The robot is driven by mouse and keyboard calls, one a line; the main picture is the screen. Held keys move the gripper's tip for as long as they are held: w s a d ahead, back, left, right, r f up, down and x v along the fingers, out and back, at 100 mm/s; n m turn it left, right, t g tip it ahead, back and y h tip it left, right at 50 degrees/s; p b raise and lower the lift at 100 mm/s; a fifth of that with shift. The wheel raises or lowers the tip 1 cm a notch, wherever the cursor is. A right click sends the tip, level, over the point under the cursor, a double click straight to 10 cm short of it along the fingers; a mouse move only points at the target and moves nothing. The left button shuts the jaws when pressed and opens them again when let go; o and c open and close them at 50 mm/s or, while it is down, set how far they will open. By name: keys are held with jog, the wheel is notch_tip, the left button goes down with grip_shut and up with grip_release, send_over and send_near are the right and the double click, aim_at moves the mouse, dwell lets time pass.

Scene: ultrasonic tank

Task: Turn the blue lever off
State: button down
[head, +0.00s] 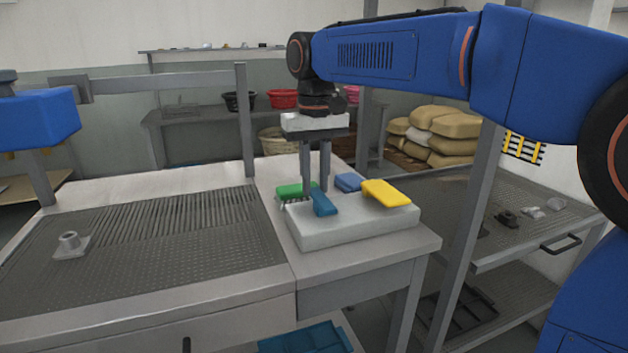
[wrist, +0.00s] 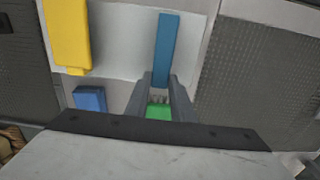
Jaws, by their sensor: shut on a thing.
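The blue lever (head: 324,204) is a long, flat, dark-blue bar on a pale grey block (head: 350,229) at the table's right end. In the wrist view the lever (wrist: 166,45) runs up and away from between my fingertips. My gripper (head: 316,188) points straight down from above, shut on the lever's far end, seen from the head camera. In the wrist view my gripper (wrist: 160,80) has one finger on each side of that end. The fingers partly hide the grip, and I cannot tell the lever's exact tilt.
A yellow lever (head: 387,193) sits on the same block, right of the blue one. A green-backed piece with grey bristles (head: 296,190) and a small blue block (head: 348,182) lie just behind. A perforated grey tray (head: 150,275) with a small grey fitting (head: 70,243) is at left.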

dwell(0.3)
jog(key=c, duration=1.5)
grip_release()
notch_tip(320, 180, up, 17)
jog(key=shift+r, duration=0.2)
